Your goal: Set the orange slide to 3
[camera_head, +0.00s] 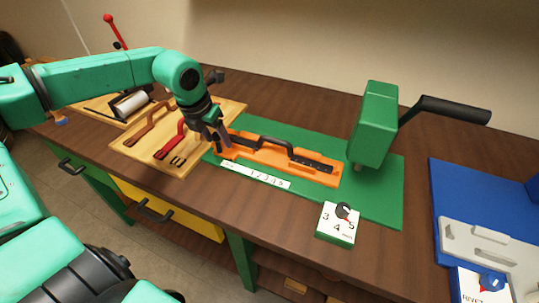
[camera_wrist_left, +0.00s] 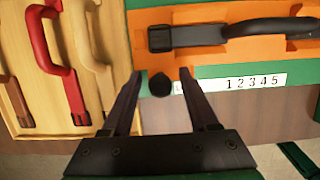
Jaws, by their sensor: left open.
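The orange slide (camera_head: 312,172) lies on a green base plate (camera_head: 382,197), with a long black handle along its top. It also shows in the left wrist view (camera_wrist_left: 209,60). A white scale strip marked 1 to 5 (camera_head: 256,176) runs along its near side and shows in the wrist view (camera_wrist_left: 255,82). My left gripper (camera_head: 222,143) is at the slide's left end, pointing down. In the wrist view its open fingers (camera_wrist_left: 160,75) stand on either side of a small round black knob (camera_wrist_left: 159,86) near the strip's left end. I cannot tell whether they touch it. My right gripper is not in view.
A wooden board (camera_head: 137,150) with red and brown handles lies left of the slide. A green press head (camera_head: 374,125) with a black lever stands at the right. A white dial box (camera_head: 336,224) sits in front, and a blue tray (camera_head: 445,195) lies far right.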

